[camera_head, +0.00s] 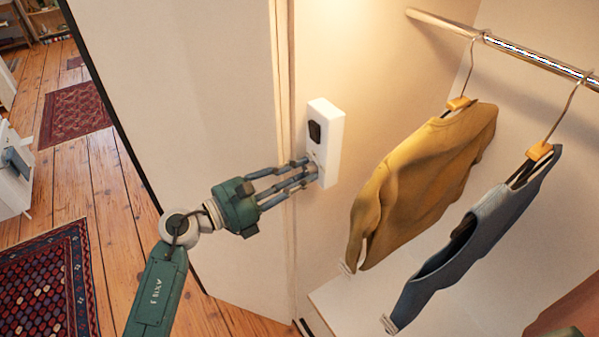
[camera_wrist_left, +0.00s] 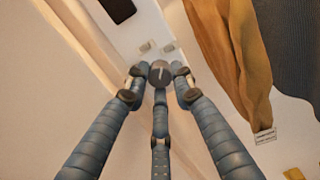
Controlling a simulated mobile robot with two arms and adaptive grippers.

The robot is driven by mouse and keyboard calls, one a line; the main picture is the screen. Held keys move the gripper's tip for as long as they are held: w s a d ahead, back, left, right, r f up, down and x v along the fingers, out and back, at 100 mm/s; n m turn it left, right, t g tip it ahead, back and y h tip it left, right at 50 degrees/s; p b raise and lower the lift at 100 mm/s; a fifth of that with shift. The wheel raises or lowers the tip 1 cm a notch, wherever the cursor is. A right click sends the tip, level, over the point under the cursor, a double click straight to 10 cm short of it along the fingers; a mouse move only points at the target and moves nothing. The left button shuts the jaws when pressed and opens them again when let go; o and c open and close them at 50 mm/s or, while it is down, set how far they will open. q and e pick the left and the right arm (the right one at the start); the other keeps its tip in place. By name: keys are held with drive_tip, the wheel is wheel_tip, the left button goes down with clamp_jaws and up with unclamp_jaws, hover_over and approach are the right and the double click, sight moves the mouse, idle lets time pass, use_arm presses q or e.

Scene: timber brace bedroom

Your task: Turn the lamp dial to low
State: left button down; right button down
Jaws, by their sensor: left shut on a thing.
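A white control box (camera_head: 332,122) is fixed to the closet's inner wall in the head view, with a dark rounded panel (camera_head: 314,131) on its upper face. The lamp dial (camera_wrist_left: 160,73), a small dark grey knob with a light pointer line, shows in the left wrist view. In the head view it is hidden behind my fingers. My left gripper (camera_head: 315,174) reaches the lower part of the box, its three blue-grey fingers closed around the dial. Light marks (camera_wrist_left: 148,46) sit just above the dial; I cannot read them. My right gripper is out of view.
A mustard sweater (camera_head: 425,175) and a blue-grey garment (camera_head: 480,235) hang from a metal rail (camera_head: 510,45) to the right of the box. A white panel (camera_head: 185,120) stands left of it. Patterned rugs (camera_head: 48,285) lie on the wooden floor.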

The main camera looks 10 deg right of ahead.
use_arm(q)
drive_tip(key=n, duration=0.2)
drive_tip(key=shift+n+p, duration=0.4)
drive_tip(key=c, duration=1.7)
unclamp_jaws()
drive_tip(key=shift+c, duration=0.2)
drive_tip(key=v, duration=1.2)
